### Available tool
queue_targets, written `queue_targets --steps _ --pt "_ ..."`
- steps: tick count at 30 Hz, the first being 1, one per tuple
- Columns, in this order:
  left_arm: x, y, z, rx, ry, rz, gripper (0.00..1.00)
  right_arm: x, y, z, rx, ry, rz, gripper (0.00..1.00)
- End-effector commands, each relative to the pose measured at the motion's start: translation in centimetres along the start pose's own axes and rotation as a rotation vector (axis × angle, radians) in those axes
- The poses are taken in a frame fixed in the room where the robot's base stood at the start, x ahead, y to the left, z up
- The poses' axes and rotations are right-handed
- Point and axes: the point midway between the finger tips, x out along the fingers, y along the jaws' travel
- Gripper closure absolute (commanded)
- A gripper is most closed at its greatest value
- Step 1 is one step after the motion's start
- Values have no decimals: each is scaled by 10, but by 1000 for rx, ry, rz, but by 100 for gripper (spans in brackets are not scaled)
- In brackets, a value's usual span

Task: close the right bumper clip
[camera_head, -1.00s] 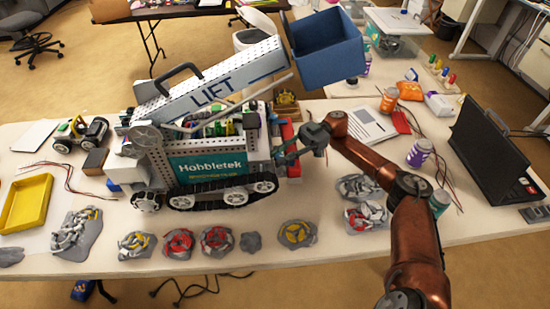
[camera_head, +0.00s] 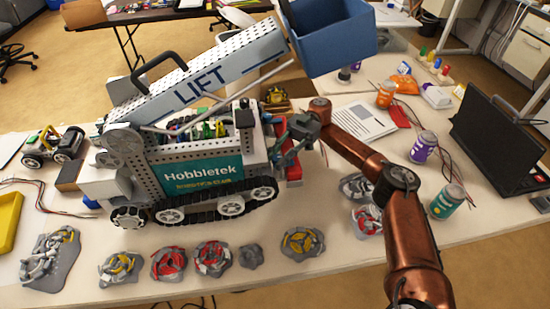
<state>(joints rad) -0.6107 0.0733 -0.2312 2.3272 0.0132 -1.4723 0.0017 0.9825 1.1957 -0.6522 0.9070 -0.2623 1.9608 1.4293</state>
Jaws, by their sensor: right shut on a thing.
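The tracked robot (camera_head: 205,168) with a "Hobbletek" panel stands on the table, its perforated "LIFT" arm (camera_head: 200,85) raised to the right with a blue bin (camera_head: 328,40) at its end. Its red and blue bumper (camera_head: 292,172) is on its right end. My right gripper (camera_head: 288,158) is at this bumper, its fingers shut at the bumper's near side. The clip itself is too small and too covered by the gripper to make out. My left gripper is not in view.
Several bagged wheel parts (camera_head: 302,243) lie along the table's front edge. A small wheeled robot (camera_head: 52,147) stands at left.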

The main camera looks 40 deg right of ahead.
Motion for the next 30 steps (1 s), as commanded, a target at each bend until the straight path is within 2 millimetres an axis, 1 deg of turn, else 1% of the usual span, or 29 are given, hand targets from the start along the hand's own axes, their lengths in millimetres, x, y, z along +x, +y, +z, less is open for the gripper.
queue_targets --steps 1,14,15,17,18,30 --pt "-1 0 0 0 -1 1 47 1 0 4 5 -2 -5 100" --pt "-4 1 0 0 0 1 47 2 0 3 5 -3 -8 100" --pt "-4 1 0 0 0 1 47 1 0 3 5 -2 -8 76" --pt "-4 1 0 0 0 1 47 1 0 3 4 -2 -7 72" --pt "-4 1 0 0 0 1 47 1 0 2 4 -2 -7 71" --pt "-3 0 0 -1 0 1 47 0 0 1 1 -1 -5 71"
